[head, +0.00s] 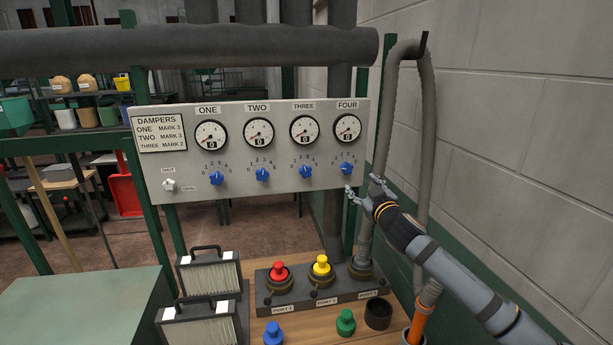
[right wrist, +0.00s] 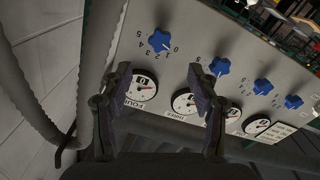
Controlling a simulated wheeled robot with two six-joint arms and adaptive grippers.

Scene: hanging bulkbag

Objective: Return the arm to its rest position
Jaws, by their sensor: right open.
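My right gripper (head: 364,193) is open and empty, just right of the damper panel's lower right corner in the head view. My right arm (head: 440,255) reaches up to it from the lower right. In the right wrist view the open fingers (right wrist: 165,85) frame the panel, with the FOUR gauge (right wrist: 142,88) between them. The blue knob under gauge FOUR (head: 346,168) is close to the fingertips and apart from them; it also shows in the right wrist view (right wrist: 159,41). My left gripper is not in view.
The grey panel (head: 240,185) carries several gauges and blue knobs. A grey hose (head: 384,110) and a block wall (head: 490,90) stand close to my right arm. Below is a port block (head: 300,300) with red and yellow plugs. Filters (head: 208,272) stand at its left.

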